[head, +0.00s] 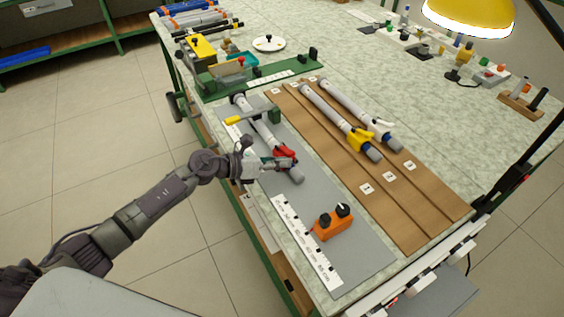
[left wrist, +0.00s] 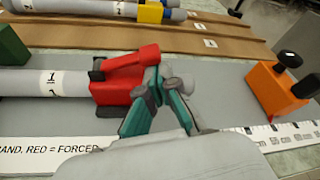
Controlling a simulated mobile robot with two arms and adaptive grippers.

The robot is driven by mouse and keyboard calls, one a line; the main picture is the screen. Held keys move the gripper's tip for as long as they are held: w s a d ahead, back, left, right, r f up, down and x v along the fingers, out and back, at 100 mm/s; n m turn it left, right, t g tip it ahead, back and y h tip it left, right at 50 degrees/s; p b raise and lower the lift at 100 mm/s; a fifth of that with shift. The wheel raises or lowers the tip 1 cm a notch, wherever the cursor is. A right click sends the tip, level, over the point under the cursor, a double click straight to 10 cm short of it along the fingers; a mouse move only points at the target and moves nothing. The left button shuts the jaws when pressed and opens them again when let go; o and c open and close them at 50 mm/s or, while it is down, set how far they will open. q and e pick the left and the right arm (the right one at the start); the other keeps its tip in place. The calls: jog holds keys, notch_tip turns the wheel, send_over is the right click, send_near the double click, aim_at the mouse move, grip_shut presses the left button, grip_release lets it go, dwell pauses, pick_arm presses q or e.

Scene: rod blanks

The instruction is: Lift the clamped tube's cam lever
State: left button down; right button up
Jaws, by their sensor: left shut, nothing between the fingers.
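A grey tube (head: 262,132) lies on the grey mat at the table's near left side; it also shows in the left wrist view (left wrist: 40,82) with a white marked label. A red clamp (left wrist: 112,90) sits around the tube near its near end. Its red cam lever (left wrist: 132,58) lies along the clamp's top, its right end slightly higher. My left gripper (head: 288,163) is over this end of the tube. In the left wrist view its teal fingers (left wrist: 160,80) meet at the lever's right end, shut and empty. I cannot tell whether they touch the lever. My right gripper is not in view.
An orange block (head: 331,224) with black knobs and a printed ruler strip (head: 305,240) lie on the mat. A yellow-handled green toggle (head: 262,116) crosses the tube's far part. Brown boards (head: 400,205) hold two more tubes, one with a yellow clamp (head: 360,138).

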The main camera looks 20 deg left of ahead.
pick_arm(q)
jog(key=shift+r, duration=0.25)
jog(key=shift+w+a+r+n+h, duration=0.1)
jog(key=shift+w+r+n+h, duration=0.15)
jog(key=shift+n, duration=0.2)
jog(key=shift+a+r+n+h, duration=0.15)
jog(key=shift+r+n, duration=0.15)
jog(key=shift+n, duration=0.15)
jog(key=shift+w+a+r+n+g+h+b, duration=0.2)
jog(key=shift+r+n+h+b, duration=0.1)
jog(key=shift+n, duration=0.25)
jog(key=shift+w+a+r+n+g+h+b, duration=0.1)
jog(key=shift+r+n+g+h+b, duration=0.15)
jog(key=shift+n, duration=0.3)
jog(key=n, duration=0.1)
jog(key=w+a+r+n+h+b, duration=0.1)
jog(key=n, duration=0.1)
jog(key=r+n+h+b, duration=0.1)
jog(key=shift+w+a+n, duration=0.25)
jog(key=shift+a+n, duration=0.05)
jog(key=shift+n, duration=0.1)
jog(key=shift+a, duration=0.1)
